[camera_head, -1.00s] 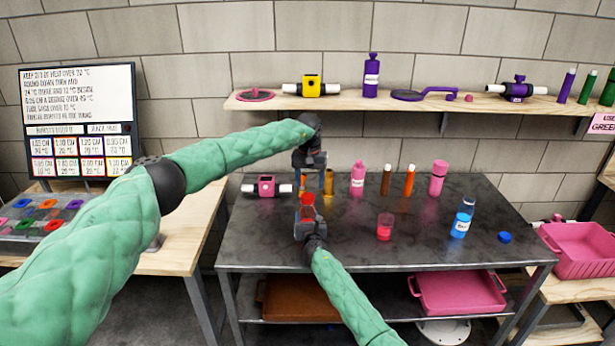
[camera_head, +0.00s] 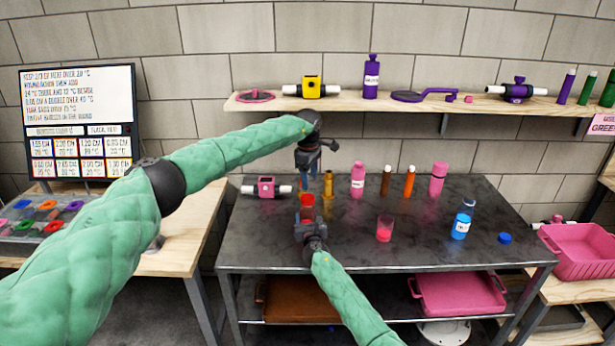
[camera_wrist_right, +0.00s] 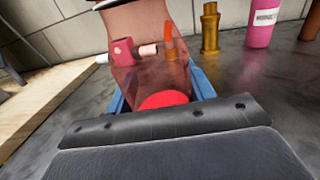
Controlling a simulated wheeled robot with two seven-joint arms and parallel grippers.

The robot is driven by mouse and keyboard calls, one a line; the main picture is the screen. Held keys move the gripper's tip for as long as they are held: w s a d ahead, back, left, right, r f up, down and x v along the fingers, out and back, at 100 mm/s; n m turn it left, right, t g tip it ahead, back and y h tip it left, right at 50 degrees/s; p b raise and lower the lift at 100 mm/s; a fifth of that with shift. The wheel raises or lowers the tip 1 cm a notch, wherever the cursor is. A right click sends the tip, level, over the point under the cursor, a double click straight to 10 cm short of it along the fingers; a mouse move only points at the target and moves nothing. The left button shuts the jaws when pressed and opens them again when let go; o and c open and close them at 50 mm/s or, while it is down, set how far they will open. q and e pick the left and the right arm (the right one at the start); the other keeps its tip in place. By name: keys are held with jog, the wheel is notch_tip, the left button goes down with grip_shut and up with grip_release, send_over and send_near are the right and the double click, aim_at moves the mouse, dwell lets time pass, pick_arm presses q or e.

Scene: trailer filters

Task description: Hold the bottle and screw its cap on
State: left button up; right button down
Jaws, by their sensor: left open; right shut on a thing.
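My right gripper (camera_head: 308,214) is shut on a see-through reddish container (camera_head: 307,201). In the right wrist view this container (camera_wrist_right: 152,75) stands between blue fingers, with bright red at its near end; I cannot tell whether it is the task's bottle. My left gripper (camera_head: 309,170) is open, pointing down above the container and apart from it. A blue bottle (camera_head: 462,222) with a white label stands upright at the table's right. A blue cap-like disc (camera_head: 505,238) lies beside it.
On the dark table (camera_head: 345,245) stand a pink valve block (camera_head: 266,187), a brass fitting (camera_head: 328,184), a pink labelled bottle (camera_head: 358,179), a pink cup (camera_head: 385,229), and brown and orange tubes. A shelf (camera_head: 420,105) runs above. The front middle table is clear.

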aim_at(307, 197)
pick_arm(q)
jog(key=n, duration=0.5)
jog(key=shift+a+r+n, duration=0.1)
jog(key=shift+r+n, duration=0.05)
jog(key=shift+n, duration=0.15)
jog(key=n, duration=0.5)
jog(key=shift+a, duration=0.1)
jog(key=n, duration=0.5)
jog(key=shift+a+n, duration=0.1)
jog(key=shift+n, duration=0.3)
jog(key=n, duration=0.6)
jog(key=shift+s+f, duration=0.1)
jog(key=shift+f, duration=3.9)
